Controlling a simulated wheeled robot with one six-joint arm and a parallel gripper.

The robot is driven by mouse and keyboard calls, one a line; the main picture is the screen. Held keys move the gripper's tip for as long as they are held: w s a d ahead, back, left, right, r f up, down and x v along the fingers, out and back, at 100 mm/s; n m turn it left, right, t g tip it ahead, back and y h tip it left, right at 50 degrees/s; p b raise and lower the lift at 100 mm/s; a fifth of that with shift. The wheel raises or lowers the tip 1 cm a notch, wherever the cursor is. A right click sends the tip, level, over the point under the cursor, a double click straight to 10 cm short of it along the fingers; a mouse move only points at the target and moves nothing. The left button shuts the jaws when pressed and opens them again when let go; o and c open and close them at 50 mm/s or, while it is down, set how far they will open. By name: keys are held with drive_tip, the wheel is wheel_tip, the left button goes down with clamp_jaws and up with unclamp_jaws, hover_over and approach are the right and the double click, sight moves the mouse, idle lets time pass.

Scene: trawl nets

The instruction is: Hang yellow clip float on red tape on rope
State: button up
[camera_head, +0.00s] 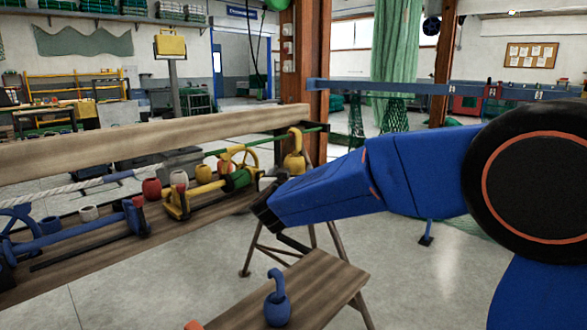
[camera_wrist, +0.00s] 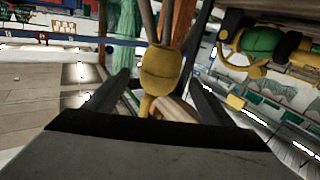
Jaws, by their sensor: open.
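A yellow clip float (camera_head: 294,161) is at the right end of the rope, its hook up at the green stretch of rope (camera_head: 312,129). In the wrist view, which is upside down, the yellow float (camera_wrist: 162,70) appears between my open fingers, its hook below it in the picture. I cannot tell whether the fingers touch it. My gripper (camera_head: 268,190) is just left of and below this float in the head view. The rope (camera_head: 65,187) runs on to the left, white with a blue band. I cannot clearly make out the red tape.
Red (camera_head: 152,189) and yellow (camera_head: 203,173) floats are along the rope. Yellow (camera_head: 177,205) and blue (camera_head: 80,238) frames stand on the bench. A blue hooked float (camera_head: 277,307) stands on a low wooden bench (camera_head: 325,287).

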drive_tip(key=s, duration=1.2)
drive_tip(key=s+d+n+g+y, duration=0.4)
drive_tip(key=d+y, duration=0.3)
drive_tip(key=d, duration=0.4)
drive_tip(key=s+d+f+m+g+h, duration=0.1)
drive_tip(key=s+d+f+g+h, duration=0.1)
drive_tip(key=s+d+f, duration=0.4)
drive_tip(key=s+d+f+m+g+h, duration=0.1)
drive_tip(key=s+d+f+g, duration=0.3)
drive_tip(key=s+d, duration=0.7)
drive_tip(key=s+d+f+m+g+h, duration=0.2)
drive_tip(key=s+d+f, duration=0.6)
drive_tip(key=s, duration=0.6)
drive_tip(key=shift+d+g+h, duration=0.3)
drive_tip(key=shift+g+h, duration=0.1)
drive_tip(key=shift+g, duration=0.2)
